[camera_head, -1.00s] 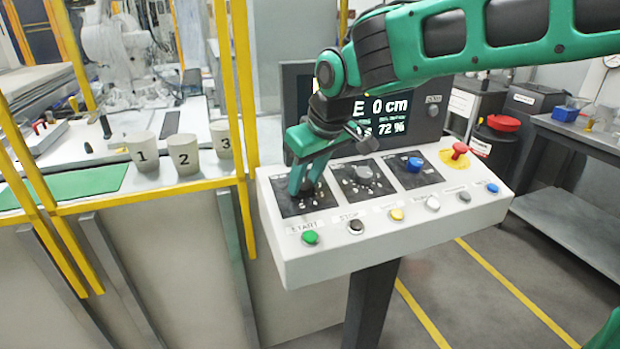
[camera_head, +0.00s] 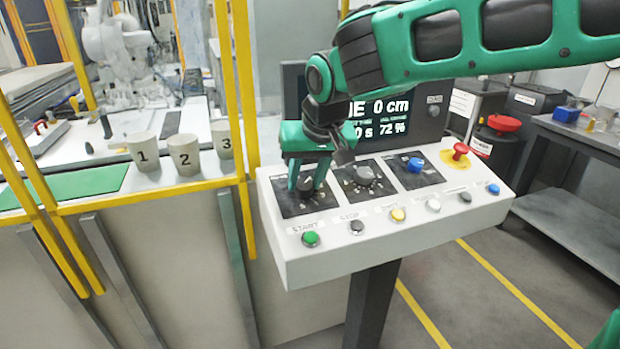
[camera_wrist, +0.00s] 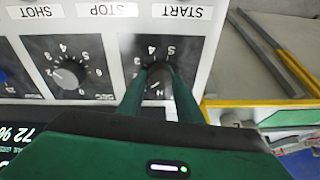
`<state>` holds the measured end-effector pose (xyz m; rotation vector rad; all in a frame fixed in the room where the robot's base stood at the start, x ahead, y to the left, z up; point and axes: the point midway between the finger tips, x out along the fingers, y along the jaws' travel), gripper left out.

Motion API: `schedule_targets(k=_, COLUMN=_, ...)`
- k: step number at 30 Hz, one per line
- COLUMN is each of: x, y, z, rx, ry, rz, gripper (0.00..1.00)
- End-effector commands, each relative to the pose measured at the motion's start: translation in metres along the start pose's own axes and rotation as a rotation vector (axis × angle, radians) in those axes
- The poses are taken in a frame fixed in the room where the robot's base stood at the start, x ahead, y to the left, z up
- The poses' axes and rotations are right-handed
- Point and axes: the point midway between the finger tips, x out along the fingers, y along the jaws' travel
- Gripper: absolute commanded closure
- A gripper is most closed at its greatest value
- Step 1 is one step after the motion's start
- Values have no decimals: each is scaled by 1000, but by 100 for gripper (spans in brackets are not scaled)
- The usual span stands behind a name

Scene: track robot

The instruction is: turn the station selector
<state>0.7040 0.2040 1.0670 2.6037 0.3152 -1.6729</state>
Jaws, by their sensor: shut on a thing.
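The station selector is the dark knob (camera_head: 306,187) on the leftmost black plate of the white control console. My gripper (camera_head: 307,184) reaches down over it from above, with one green finger on each side, shut on the knob. In the wrist view the fingers flank the knob (camera_wrist: 159,72), which is partly hidden between them. The START label lies beside this plate.
A second dial (camera_head: 364,176) and a blue knob (camera_head: 415,165) sit to the right. A red emergency button (camera_head: 460,151) is at the far right. Coloured push buttons, including a green one (camera_head: 311,239), line the front. A screen (camera_head: 375,115) stands behind; yellow posts rise at left.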

Motion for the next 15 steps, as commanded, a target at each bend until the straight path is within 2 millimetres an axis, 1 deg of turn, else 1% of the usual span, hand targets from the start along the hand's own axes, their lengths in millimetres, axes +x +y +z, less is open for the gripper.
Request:
schedule_targets(k=1, x=0, y=4, z=-2, rx=9, ry=3, rz=6, gripper=90)
schedule_targets(k=7, x=0, y=4, z=-2, rx=8, ry=2, rz=6, gripper=90)
schedule_targets(k=8, x=0, y=4, z=-2, rx=8, ry=2, rz=6, gripper=65)
schedule_targets(k=9, x=0, y=4, z=-2, rx=8, ry=2, rz=6, gripper=56)
schedule_targets(k=10, x=0, y=4, z=-1, rx=7, ry=2, rz=6, gripper=50)
schedule_targets(k=15, x=0, y=2, z=0, rx=3, ry=0, rz=3, gripper=50)
